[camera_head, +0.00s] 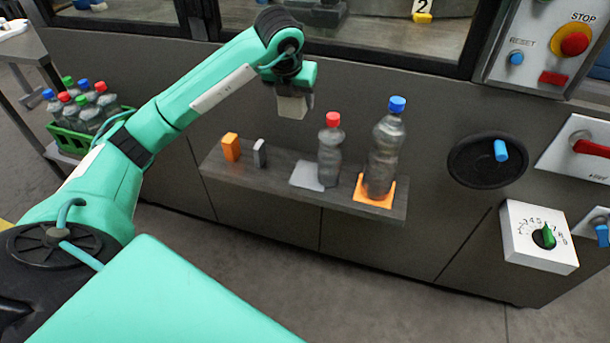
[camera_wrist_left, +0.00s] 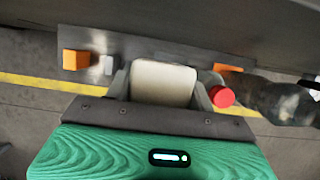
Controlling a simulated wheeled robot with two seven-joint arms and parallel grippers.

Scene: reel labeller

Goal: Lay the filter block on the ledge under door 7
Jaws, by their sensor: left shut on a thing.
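My left gripper (camera_head: 294,86) is shut on a pale beige block (camera_head: 292,106), which I take to be the filter block. In the left wrist view the block (camera_wrist_left: 163,83) sits between the two fingers. The gripper holds it in the air above and behind the middle of the grey ledge (camera_head: 272,182), apart from it. A number 7 on a door cannot be made out; only a sign with a 2 (camera_head: 423,8) is readable behind the window. My right gripper is not in view.
A green bottle crate (camera_head: 68,139) is at left, controls at right.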

